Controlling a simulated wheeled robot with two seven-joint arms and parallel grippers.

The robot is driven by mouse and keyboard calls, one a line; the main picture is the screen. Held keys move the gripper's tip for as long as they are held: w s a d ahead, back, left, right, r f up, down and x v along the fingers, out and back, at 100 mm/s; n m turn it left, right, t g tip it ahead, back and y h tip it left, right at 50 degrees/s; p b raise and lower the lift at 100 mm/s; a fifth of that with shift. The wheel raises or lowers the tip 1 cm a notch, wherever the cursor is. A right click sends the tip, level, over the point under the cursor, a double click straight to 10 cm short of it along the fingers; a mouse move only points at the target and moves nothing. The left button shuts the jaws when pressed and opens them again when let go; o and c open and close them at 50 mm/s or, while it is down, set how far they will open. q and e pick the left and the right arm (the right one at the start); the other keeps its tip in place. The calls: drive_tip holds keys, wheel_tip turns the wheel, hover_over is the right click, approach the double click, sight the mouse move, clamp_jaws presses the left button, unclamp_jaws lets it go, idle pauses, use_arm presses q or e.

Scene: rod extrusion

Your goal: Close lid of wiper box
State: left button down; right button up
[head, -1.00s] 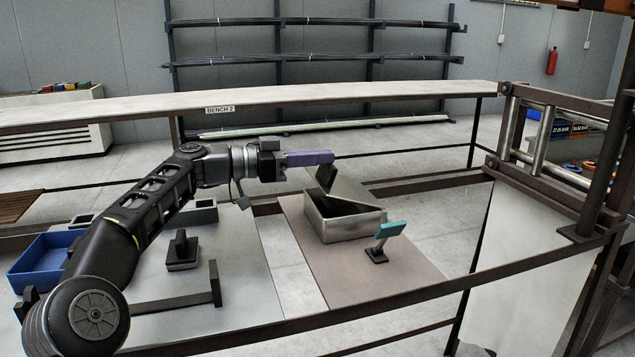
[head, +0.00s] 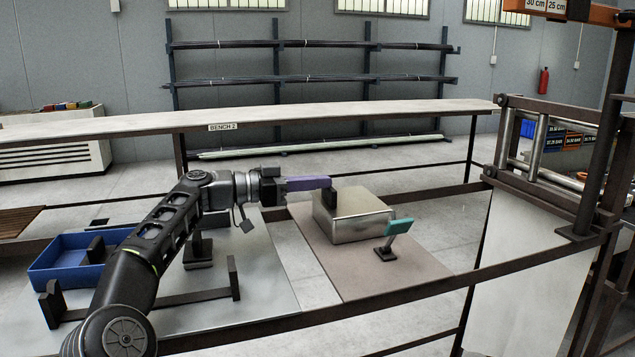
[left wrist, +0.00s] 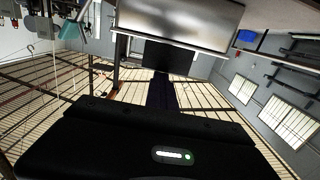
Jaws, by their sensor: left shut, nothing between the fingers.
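The wiper box (head: 362,228) is a silver metal box on the brown mat in the head view. Its lid (head: 358,203) lies about flat over the top, and no opening shows. My left gripper (head: 329,193) has purple fingers with a dark tip and is shut and empty. Its tip is at the lid's left edge; I cannot tell whether it touches. In the left wrist view, a bright metal surface (left wrist: 185,18) lies just beyond the dark fingertip (left wrist: 168,57). My right gripper is not in view.
A teal-topped stand (head: 398,227) is close in front of the box's right side. A blue bin (head: 75,275) and dark fixtures (head: 199,255) are to the left. A dark rail (head: 400,287) runs along the front. The mat's front (head: 385,280) is clear.

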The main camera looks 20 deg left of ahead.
use_arm(q)
drive_tip(key=shift+a+f, duration=0.15)
drive_tip(key=shift+f, duration=0.8)
drive_tip(key=shift+s+a, duration=0.2)
drive_tip(key=shift+a, duration=0.15)
drive_tip(key=s+a+r, duration=0.2)
drive_tip(key=s+a, duration=0.2)
drive_tip(key=a, duration=0.1)
drive_tip(key=shift+b, duration=0.4)
drive_tip(key=shift+s+r, duration=0.1)
